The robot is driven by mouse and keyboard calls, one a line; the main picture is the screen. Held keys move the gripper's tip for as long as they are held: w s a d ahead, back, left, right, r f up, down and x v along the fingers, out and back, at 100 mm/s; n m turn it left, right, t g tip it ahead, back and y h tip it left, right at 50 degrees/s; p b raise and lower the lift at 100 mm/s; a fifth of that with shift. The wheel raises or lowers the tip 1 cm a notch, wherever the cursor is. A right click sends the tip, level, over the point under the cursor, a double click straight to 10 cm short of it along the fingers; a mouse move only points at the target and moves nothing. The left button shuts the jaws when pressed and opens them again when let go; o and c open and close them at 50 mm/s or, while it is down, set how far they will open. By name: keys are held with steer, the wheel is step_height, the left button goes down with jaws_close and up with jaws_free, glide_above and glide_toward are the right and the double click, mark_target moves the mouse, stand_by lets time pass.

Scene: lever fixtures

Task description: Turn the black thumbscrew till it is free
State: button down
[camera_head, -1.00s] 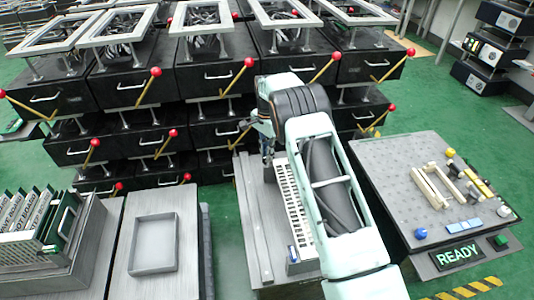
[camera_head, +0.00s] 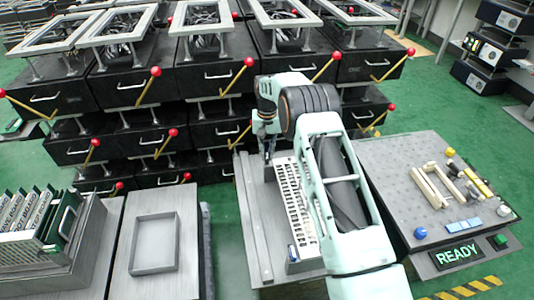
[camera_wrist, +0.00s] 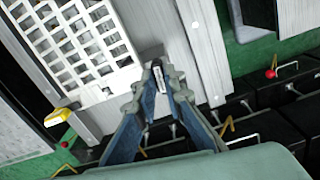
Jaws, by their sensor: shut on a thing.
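My gripper (camera_head: 268,158) points down at the far end of the white slotted panel (camera_head: 296,215) on a grey plate (camera_head: 253,235). In the wrist view my gripper (camera_wrist: 160,72) has its fingertips close together around a small part beside the corner of the slotted panel (camera_wrist: 75,45). The black thumbscrew is mostly hidden between the fingertips; only a narrow dark and pale sliver shows there. I cannot see its thread or whether it is still seated.
Black drawer units (camera_head: 215,75) with red-knobbed levers stand behind my gripper. A pegboard table (camera_head: 395,180) with a READY sign is at right. An empty grey tray (camera_head: 133,262) and a rack of green boards (camera_head: 40,225) are at left. A yellow-topped block (camera_wrist: 57,117) sits near the panel.

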mark_target(267, 156)
steer(key=shift+n, duration=0.6)
steer(key=c, duration=2)
jaws_free()
step_height(267, 156, up, 12)
steer(key=shift+r, duration=0.1)
